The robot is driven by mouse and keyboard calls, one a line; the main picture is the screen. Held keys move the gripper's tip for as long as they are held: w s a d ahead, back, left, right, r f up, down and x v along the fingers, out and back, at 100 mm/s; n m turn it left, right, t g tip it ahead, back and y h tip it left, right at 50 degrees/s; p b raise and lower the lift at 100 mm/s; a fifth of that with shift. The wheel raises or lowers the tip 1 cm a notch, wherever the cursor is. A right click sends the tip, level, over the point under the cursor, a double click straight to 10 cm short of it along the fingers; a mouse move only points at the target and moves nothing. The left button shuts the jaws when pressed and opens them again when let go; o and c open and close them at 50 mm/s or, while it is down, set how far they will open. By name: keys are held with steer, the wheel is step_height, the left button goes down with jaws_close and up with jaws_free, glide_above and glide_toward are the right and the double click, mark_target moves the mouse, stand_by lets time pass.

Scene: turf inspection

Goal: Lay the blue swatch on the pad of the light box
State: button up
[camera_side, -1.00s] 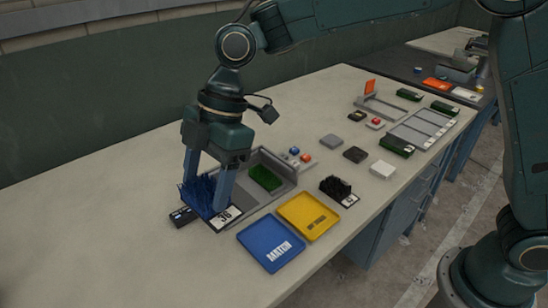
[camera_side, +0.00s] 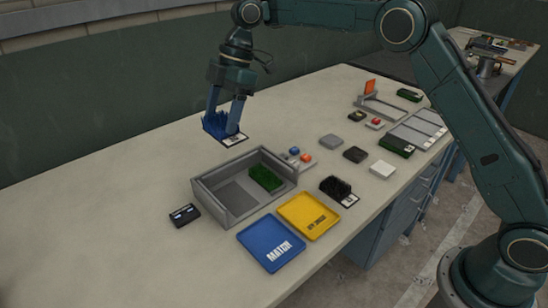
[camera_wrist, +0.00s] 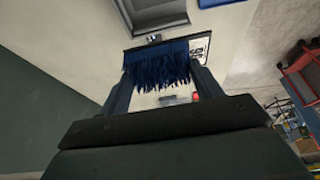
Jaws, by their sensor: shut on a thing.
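My gripper (camera_side: 224,120) is shut on the blue swatch (camera_side: 214,127), a card with dark blue bristles and a white printed label. It holds the swatch in the air behind the light box, bristles up. The wrist view also shows the blue swatch (camera_wrist: 160,66) between the fingers of my gripper (camera_wrist: 163,85). The light box (camera_side: 204,199) is a grey open-topped tray with walls. A bare darker grey pad (camera_side: 238,196) lies in its left part, and a green swatch (camera_side: 266,178) lies in its right part.
A small black block (camera_side: 184,215) lies left of the box. A blue tray (camera_side: 262,238) and yellow tray (camera_side: 308,215) lie in front. The table's left side is clear.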

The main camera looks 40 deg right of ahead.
steer(key=shift+w+d, duration=0.25)
steer(key=shift+d, duration=0.25)
steer(key=shift+f, duration=0.1)
step_height(320, 180, down, 16)
steer(key=shift+r, duration=0.2)
stand_by(0.3)
steer(key=shift+f, duration=0.1)
steer(key=shift+f, duration=2)
steer(key=shift+f, duration=0.15)
steer(key=o, duration=0.5)
steer(key=shift+o, duration=0.8)
